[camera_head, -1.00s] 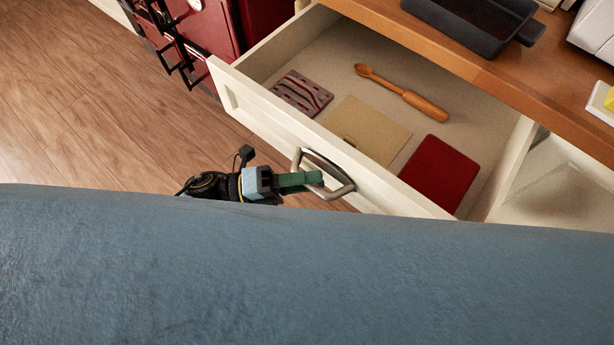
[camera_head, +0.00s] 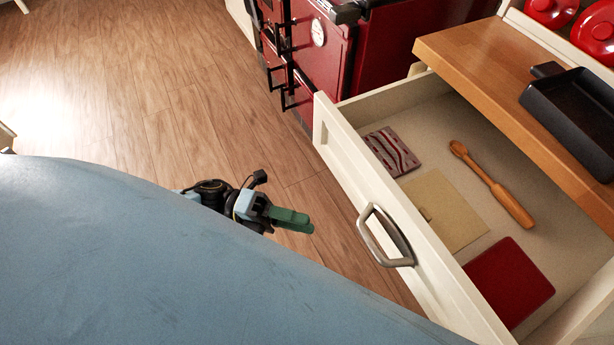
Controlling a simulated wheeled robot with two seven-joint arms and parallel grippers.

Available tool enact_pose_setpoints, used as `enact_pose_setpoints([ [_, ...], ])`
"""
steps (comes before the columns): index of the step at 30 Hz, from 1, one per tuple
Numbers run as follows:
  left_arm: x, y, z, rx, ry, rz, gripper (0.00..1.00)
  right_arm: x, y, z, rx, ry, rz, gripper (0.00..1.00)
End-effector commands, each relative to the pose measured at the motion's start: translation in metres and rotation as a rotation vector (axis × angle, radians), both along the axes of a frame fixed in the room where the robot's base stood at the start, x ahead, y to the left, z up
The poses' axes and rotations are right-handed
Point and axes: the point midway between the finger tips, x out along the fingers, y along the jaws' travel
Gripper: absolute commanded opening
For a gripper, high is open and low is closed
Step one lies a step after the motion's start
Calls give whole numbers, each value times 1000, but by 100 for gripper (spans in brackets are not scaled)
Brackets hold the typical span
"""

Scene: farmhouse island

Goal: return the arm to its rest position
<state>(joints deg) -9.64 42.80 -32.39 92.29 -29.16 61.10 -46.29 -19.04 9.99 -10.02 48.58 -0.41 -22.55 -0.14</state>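My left gripper (camera_head: 297,222) with green fingers is clear of the drawer handle (camera_head: 385,236), to its left, over the wooden floor. Nothing shows in it. The two fingers appear close together, one partly behind the other, so I cannot tell whether they are open or shut. Most of my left arm is hidden behind the blue surface in the foreground. The cream drawer (camera_head: 352,160) stands pulled open. My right gripper is not in view.
The drawer holds a patterned pad (camera_head: 391,152), a beige sheet (camera_head: 455,212), a wooden spoon (camera_head: 492,184) and a red board (camera_head: 510,283). A black pan (camera_head: 570,112) sits on the wooden counter (camera_head: 470,62). A red stove (camera_head: 385,55) stands behind. The floor (camera_head: 150,100) at left is clear.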

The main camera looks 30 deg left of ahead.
Motion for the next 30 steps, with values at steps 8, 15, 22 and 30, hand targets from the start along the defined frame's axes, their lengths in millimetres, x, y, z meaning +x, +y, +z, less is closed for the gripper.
enact_pose_setpoints([
  [8,0,0,0,0,0,0,38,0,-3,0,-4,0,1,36],
  [15,8,2,-8,6,38,44,38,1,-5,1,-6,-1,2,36],
  [22,67,53,-103,32,493,517,38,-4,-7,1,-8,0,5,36],
  [30,17,149,-274,-46,1256,1218,38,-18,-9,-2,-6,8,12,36],
])
